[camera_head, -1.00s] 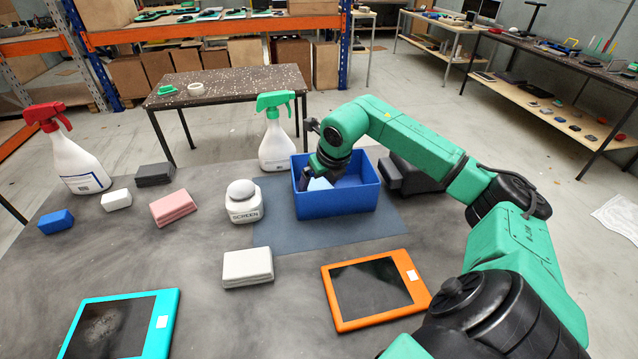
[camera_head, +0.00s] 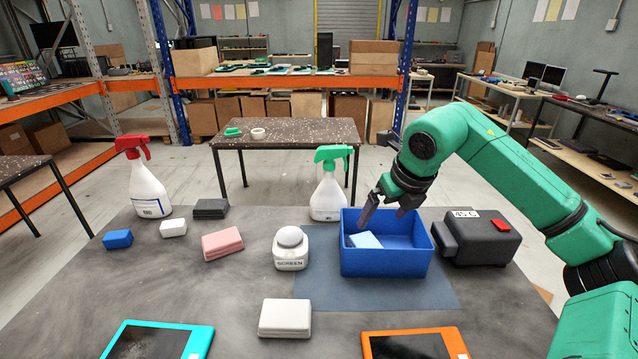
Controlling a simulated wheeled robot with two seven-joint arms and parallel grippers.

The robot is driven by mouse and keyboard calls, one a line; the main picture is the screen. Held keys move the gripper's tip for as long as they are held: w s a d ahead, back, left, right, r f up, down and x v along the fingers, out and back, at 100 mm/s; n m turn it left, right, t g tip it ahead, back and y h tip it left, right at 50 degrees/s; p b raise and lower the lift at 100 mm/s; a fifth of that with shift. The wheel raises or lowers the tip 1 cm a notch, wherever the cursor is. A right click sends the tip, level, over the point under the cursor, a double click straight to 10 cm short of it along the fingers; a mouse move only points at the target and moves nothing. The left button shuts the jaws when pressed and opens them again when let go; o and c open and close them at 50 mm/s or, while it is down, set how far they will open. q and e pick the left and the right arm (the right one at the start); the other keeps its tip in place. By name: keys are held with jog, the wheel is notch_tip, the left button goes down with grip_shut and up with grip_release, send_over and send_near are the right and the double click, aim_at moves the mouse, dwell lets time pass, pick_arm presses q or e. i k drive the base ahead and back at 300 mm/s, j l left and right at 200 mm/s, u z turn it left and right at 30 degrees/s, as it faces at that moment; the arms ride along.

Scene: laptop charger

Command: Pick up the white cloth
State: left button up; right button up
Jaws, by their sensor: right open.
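The white cloth (camera_head: 285,318) is a folded white block lying flat on the dark table, left of the orange-framed tablet (camera_head: 415,346). My right gripper (camera_head: 382,217) is open above the blue bin (camera_head: 388,262), well behind and to the right of the white cloth. A light-blue and white piece (camera_head: 364,240) lies in the bin below the gripper. A smaller white block (camera_head: 173,228) lies at the left. My left gripper is out of view.
Pink (camera_head: 222,243), dark grey (camera_head: 210,208) and blue (camera_head: 117,239) blocks lie left. Spray bottles (camera_head: 329,196) stand behind. A black box (camera_head: 476,238) sits right of the bin.

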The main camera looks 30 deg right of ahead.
aim_at(291, 318)
jog(key=k+j, duration=0.5)
jog(key=j, duration=0.15)
jog(key=k+j, duration=1.05)
jog(key=j, duration=0.2)
